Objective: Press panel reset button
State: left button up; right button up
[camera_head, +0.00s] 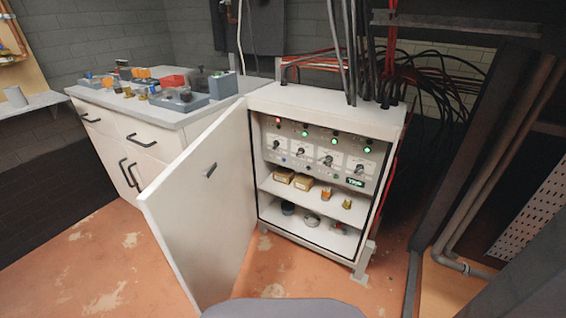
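The white electrical cabinet (323,104) stands in the middle with its door (195,200) swung open to the left. Inside its upper part is a control panel (318,145). A red light (278,120) glows at its top left, with several green lights in a row to the right. Below them is a row of dark knobs (328,160). A small blue button (284,163) and other small controls sit along the lower edge, beside a small green-lit display (355,182). Which control is the reset button is too small to tell. Neither gripper is in view.
Cabinet shelves hold small boxes (303,183) and round parts. A white drawer unit (140,145) with tools on top stands behind the door at left. Black and red cables (436,80) rise from the cabinet top. A dark frame and pipes stand at right. Floor before the cabinet is clear.

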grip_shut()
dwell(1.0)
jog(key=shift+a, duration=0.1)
